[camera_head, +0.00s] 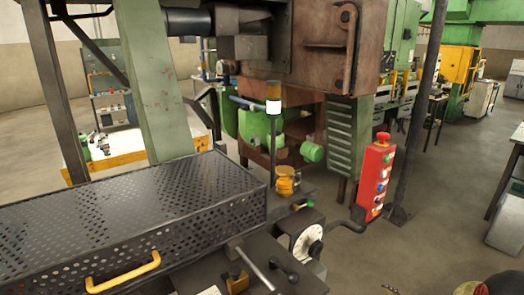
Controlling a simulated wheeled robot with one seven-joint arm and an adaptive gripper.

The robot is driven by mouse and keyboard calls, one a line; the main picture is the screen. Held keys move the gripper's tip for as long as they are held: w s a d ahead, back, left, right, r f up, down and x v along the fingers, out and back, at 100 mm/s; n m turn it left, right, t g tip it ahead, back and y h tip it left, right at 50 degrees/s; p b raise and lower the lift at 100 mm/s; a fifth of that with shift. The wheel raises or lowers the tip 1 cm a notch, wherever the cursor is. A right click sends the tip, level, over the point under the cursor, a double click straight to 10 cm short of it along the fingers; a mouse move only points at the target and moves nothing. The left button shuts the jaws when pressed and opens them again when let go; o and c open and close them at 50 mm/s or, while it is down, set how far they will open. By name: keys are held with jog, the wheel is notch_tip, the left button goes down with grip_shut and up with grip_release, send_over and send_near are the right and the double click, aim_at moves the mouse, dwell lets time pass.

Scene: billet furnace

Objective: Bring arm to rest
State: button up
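My gripper is not in this head view, and I cannot make out my arm clearly. A small dark and reddish shape shows at the bottom right edge, cut off by the frame, and I cannot tell what it is. Whether my gripper is open or shut, and whether it holds anything, is hidden.
A perforated dark metal cover (130,218) with a yellow handle (123,272) fills the lower left. A red control box (375,178) with several buttons stands right of centre, beside a dark post (420,110). Open floor (445,215) lies to the right.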

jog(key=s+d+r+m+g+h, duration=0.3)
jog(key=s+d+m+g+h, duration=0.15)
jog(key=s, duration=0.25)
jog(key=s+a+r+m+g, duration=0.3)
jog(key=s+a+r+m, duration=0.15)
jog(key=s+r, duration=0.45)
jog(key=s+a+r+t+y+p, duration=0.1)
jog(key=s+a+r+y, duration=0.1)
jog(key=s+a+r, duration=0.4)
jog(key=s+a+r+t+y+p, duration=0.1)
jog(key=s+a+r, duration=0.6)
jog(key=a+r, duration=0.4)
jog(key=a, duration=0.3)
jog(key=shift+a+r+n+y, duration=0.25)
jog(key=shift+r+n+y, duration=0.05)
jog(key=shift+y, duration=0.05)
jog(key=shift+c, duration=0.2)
